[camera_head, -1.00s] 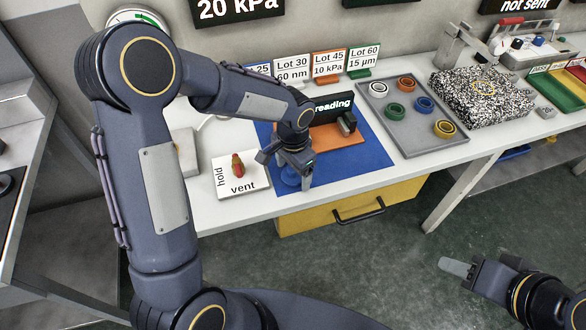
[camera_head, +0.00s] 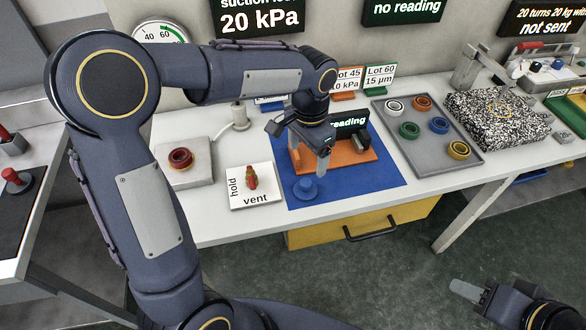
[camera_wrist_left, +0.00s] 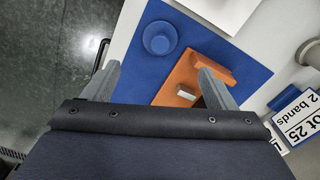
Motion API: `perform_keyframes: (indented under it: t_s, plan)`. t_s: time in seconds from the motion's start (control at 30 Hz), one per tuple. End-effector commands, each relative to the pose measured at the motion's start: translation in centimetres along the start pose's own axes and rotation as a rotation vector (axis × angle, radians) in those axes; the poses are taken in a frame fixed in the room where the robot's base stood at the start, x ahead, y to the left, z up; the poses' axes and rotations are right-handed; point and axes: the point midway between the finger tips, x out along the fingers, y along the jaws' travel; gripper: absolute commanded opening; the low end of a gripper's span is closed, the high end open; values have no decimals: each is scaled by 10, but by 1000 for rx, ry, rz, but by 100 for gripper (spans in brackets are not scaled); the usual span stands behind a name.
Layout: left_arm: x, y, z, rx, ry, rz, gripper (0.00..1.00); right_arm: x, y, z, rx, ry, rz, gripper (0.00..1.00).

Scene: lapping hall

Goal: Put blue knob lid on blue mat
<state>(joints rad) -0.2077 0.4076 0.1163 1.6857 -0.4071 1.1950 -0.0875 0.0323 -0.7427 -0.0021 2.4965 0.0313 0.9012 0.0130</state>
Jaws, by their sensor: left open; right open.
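The blue knob lid (camera_head: 306,188) sits upright on the blue mat (camera_head: 365,190), near the mat's front left part. It also shows in the left wrist view (camera_wrist_left: 159,38), on the mat there (camera_wrist_left: 195,42). My left gripper (camera_head: 300,155) is open and empty, raised above and behind the lid, near the orange block. In the left wrist view its two fingers (camera_wrist_left: 160,85) stand wide apart with the lid beyond them, clear of both. My right gripper (camera_head: 470,292) is low at the right, away from the table; it holds nothing visible.
An orange stand (camera_head: 350,157) with a black reading display is on the mat's back part. A grey tray (camera_head: 425,160) of coloured rings stands to the right. A white hold/vent plate (camera_head: 262,200) lies just left of the mat. Lot cards stand behind.

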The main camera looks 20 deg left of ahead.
Motion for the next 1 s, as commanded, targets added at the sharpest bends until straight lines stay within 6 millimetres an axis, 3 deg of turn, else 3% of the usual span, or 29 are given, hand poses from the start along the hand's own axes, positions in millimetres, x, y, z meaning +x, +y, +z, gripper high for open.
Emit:
perform_keyframes:
  t_s: [0.13,0.23,0.47,0.6,0.7,1.0]
  plan:
    - [-5,-1,4,-10,8,2,79,0,0,0,0,0,0,43]
    - [-16,-4,23,-59,44,14,79,0,0,0,0,0,0,43]
    - [-46,7,119,-321,239,89,79,0,0,0,0,0,0,43]
    - [-46,28,170,-496,379,144,79,0,0,0,0,0,0,43]
    - [-41,44,192,-593,464,177,79,0,0,0,0,0,0,43]
    - [-28,65,212,-712,571,221,79,0,0,0,0,0,0,43]
